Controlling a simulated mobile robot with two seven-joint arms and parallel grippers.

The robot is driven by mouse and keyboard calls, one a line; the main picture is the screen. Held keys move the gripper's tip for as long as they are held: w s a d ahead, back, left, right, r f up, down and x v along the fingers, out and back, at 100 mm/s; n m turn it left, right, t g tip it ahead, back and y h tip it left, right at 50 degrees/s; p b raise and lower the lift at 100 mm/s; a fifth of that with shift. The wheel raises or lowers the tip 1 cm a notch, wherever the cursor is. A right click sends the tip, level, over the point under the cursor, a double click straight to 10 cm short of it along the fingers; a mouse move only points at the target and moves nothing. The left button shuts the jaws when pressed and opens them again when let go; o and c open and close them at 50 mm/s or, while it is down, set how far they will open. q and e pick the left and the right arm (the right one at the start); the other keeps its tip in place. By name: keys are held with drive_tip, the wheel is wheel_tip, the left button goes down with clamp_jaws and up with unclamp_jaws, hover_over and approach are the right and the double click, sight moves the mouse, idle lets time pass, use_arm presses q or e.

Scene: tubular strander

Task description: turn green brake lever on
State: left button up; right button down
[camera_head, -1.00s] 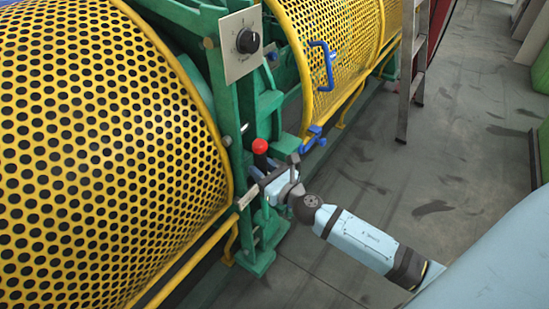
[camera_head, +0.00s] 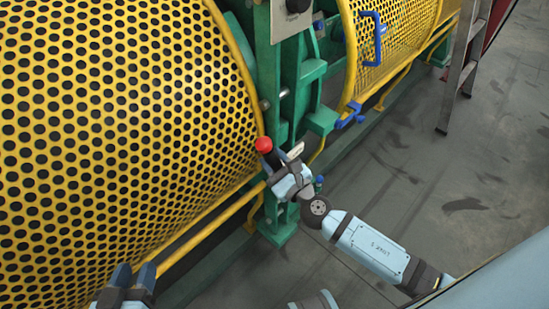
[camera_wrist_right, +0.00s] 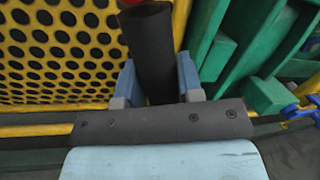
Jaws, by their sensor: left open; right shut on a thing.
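The brake lever's black handle with a red ball end (camera_head: 263,143) stands at the left side of the green upright (camera_head: 282,90). My right gripper (camera_head: 275,168) is shut around the black handle, just below the red ball. In the right wrist view, the black handle (camera_wrist_right: 151,50) rises between the two blue-grey fingers, with a bit of red at the top edge. My left gripper (camera_head: 134,278) is open and empty at the bottom left, well apart from the lever. The lever's lower end is hidden behind my right gripper.
A large yellow perforated guard (camera_head: 120,120) fills the left, close beside the lever. Another yellow guard (camera_head: 400,40) with a blue handle (camera_head: 377,40) lies beyond the green frame. A ladder (camera_head: 462,70) stands at the upper right. The grey floor (camera_head: 400,170) is open at right.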

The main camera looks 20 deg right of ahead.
use_arm(q)
drive_tip(key=shift+f, duration=0.1)
use_arm(e)
drive_tip(key=shift+s+a+f, duration=0.15)
drive_tip(key=shift+a+f, duration=0.1)
drive_tip(key=c, duration=0.9)
unclamp_jaws()
drive_tip(key=shift+c, duration=0.2)
drive_tip(key=shift+o, duration=0.8)
use_arm(q)
drive_tip(key=shift+s+a+f, duration=0.15)
drive_tip(key=shift+s+f, duration=0.05)
drive_tip(key=shift+f, duration=0.1)
use_arm(e)
drive_tip(key=shift+r, duration=0.1)
use_arm(q)
drive_tip(key=shift+s, duration=0.1)
use_arm(e)
drive_tip(key=shift+s+d, duration=0.1)
drive_tip(key=shift+s, duration=0.15)
use_arm(q)
drive_tip(key=r, duration=0.1)
drive_tip(key=d+r+t+h+b, duration=0.1)
drive_tip(key=r, duration=0.1)
drive_tip(key=w+d+r+t+b, duration=0.1)
drive_tip(key=shift+r+h, duration=0.3)
use_arm(e)
drive_tip(key=v, duration=1.3)
